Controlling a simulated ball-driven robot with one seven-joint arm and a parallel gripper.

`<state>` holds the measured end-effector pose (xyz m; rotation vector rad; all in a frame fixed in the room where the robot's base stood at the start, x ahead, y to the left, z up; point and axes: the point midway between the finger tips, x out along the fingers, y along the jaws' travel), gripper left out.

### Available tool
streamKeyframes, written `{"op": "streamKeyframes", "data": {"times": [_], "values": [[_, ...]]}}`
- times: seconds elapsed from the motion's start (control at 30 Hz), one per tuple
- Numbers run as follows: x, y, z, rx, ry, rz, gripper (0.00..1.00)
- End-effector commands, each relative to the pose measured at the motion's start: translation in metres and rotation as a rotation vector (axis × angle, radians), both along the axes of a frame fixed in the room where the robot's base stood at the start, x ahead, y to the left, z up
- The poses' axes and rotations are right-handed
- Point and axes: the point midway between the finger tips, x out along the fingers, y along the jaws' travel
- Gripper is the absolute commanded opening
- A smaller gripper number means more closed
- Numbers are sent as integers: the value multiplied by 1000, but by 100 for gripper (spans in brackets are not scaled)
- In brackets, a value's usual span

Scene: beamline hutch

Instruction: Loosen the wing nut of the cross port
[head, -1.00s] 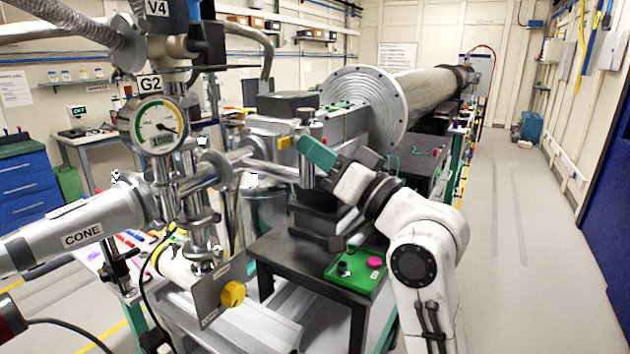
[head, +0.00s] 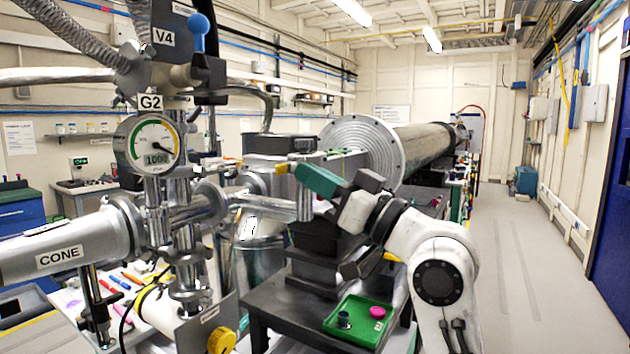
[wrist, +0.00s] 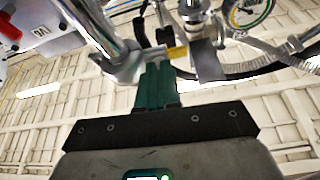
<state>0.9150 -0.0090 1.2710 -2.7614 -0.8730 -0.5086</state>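The cross port is a steel pipe cross (head: 178,215) at left in the head view, below the G2 gauge (head: 153,145), with the CONE pipe (head: 65,255) joining from the left. A small yellow piece (head: 281,169), possibly the wing nut, sits at the right end of a side pipe. It also shows in the wrist view (wrist: 178,52). My gripper (head: 300,172) comes from the right, its teal tips close beside the yellow piece. In the wrist view its fingers (wrist: 157,68) lie together with no clear gap; the yellow piece is just past their right side. Contact is unclear.
A green tray (head: 362,334) with a pink knob and a dark piece lies on the black table below my gripper. A large flanged tube (head: 350,140) runs behind. A yellow knob (head: 221,341) is at lower front. The floor at right is clear.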

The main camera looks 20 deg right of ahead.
Motion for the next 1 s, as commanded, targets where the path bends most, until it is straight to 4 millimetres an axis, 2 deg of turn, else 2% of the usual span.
{"op": "streamKeyframes", "data": {"times": [0.1, 0.2, 0.4, 0.73, 1.0], "values": [[1, 0, 0, 0, 0, -1, 0], [0, 0, 0, 1, 1, -1, 12], [0, 0, 0, 1, 1, -1, 30], [-5, -5, -3, 1, 0, -2, 30], [-42, -29, -23, 2, 0, -4, 30]]}}
